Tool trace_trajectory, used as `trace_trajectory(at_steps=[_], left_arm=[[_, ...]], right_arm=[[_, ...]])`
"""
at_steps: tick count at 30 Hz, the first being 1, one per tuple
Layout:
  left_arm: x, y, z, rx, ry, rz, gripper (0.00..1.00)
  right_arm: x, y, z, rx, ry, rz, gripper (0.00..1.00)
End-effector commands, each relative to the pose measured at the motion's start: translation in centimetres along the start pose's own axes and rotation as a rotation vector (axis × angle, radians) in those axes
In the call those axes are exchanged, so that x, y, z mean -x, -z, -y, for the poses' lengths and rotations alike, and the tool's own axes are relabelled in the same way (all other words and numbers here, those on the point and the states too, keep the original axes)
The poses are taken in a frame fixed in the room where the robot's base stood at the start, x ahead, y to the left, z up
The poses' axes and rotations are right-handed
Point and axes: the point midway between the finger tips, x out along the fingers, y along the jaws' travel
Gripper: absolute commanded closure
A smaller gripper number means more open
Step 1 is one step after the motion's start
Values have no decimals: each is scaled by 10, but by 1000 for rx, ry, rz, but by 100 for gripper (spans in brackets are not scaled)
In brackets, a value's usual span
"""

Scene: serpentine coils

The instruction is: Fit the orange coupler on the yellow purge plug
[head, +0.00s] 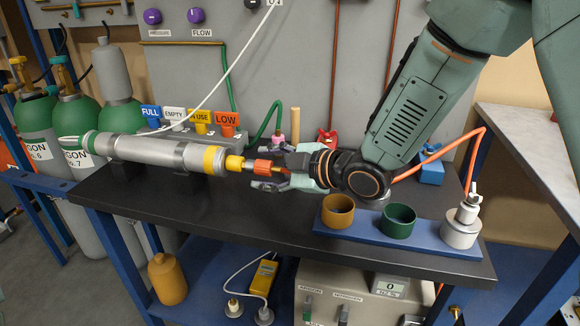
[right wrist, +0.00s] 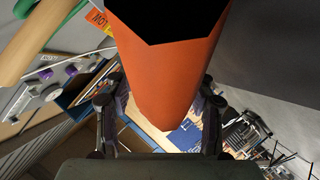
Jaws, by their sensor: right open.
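The orange coupler (head: 263,166) is in line with the yellow purge plug (head: 235,163) at the right end of the long grey cylinder on the bench. The two look end to end or touching; I cannot tell how far one sits over the other. My right gripper (head: 268,167) is open, its fingers above and below the coupler's right part. In the right wrist view an orange body, seemingly the coupler (right wrist: 165,80), fills the middle with a dark angular opening at the top. The fingers are on either side, partly hidden behind it. My left gripper is out of view.
The grey cylinder (head: 150,150) rests on supports on the black bench (head: 250,215). A blue rack (head: 385,234) with a brown cup (head: 338,210), a green cup (head: 398,218) and a metal fitting stands at the front right. Labelled tags (head: 200,120) stand behind. The front middle is clear.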

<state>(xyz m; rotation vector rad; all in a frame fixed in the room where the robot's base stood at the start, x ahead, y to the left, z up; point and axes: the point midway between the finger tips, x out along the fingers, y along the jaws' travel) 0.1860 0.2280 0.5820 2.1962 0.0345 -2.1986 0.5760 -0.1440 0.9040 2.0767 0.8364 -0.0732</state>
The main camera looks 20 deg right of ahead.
Motion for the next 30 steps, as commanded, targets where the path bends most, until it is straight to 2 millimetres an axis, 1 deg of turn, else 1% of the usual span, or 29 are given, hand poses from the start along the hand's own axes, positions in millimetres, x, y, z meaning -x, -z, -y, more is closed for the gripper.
trace_trajectory(at_steps=[1, 6, 15, 24, 30], left_arm=[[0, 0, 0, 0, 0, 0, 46], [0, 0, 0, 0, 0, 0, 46], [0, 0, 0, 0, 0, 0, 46], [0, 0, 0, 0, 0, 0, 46], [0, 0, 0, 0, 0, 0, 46]], right_arm=[[8, 0, -1, -5, -3, -2, 45], [31, 1, -2, -6, -5, -3, 45], [63, 2, -1, -6, -4, -6, 45], [86, 2, 0, -6, -3, -7, 45], [98, -2, -3, -6, -11, 4, 45]])
